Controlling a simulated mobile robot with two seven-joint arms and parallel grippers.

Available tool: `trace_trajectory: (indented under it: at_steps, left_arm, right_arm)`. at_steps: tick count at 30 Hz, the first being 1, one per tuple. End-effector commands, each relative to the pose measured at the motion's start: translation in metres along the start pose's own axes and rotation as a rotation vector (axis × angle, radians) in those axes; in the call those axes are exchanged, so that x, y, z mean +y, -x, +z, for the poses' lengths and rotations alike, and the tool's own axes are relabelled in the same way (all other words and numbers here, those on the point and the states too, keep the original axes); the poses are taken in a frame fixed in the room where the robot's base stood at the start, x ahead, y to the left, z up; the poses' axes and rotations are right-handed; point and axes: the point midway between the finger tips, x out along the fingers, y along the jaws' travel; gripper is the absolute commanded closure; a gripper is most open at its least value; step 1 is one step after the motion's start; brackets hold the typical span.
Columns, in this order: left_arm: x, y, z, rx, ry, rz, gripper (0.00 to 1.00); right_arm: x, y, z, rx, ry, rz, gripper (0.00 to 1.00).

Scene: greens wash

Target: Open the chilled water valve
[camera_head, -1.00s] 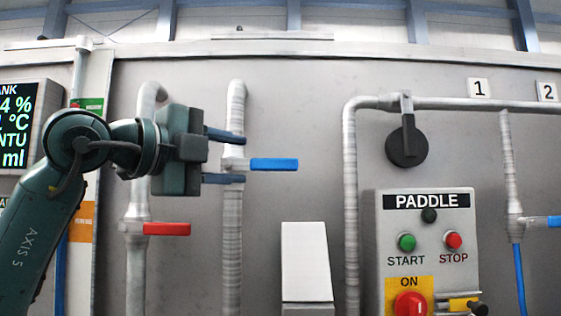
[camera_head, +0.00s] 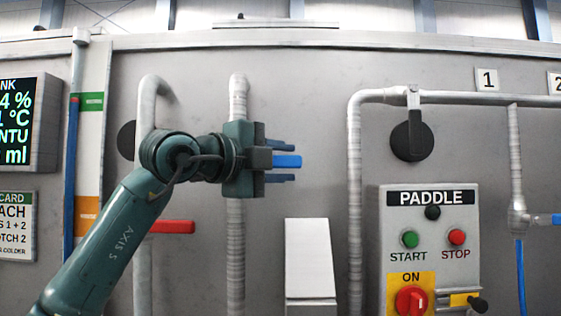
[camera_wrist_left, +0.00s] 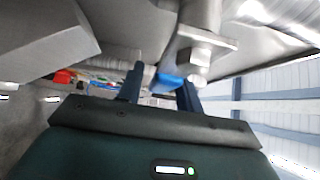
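The blue lever handle (camera_head: 288,161) of the valve on the second pipe points right, level. It also shows in the wrist view (camera_wrist_left: 170,81), in front of the grey metal valve fitting (camera_wrist_left: 202,55). My left gripper (camera_head: 280,161) is around the handle, one dark blue finger above it and one below. Narrow gaps show between the fingers and the handle, so the gripper looks open. The gripper body hides the valve's body and the handle's root. My right gripper is in neither view.
A red lever handle (camera_head: 172,227) on the left pipe sits below my left arm. A pale sloped box (camera_head: 309,258) stands below right of the blue handle. The PADDLE panel (camera_head: 431,215) is farther right. Bare wall lies right of my gripper.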

Motion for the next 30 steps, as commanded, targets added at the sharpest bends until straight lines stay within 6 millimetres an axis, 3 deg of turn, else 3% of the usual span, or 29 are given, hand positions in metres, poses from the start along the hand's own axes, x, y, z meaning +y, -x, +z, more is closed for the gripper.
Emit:
trace_trajectory:
  at_steps: [12,30]
  left_arm:
    - [0.0001,0.0003,0.0003,0.000,0.000,0.001,0.99]
    - [-0.0005,0.0059,0.0062,-0.001,0.022,-0.022,1.00]
  right_arm:
    - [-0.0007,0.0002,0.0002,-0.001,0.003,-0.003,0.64]
    - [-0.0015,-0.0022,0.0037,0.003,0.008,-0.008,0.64]
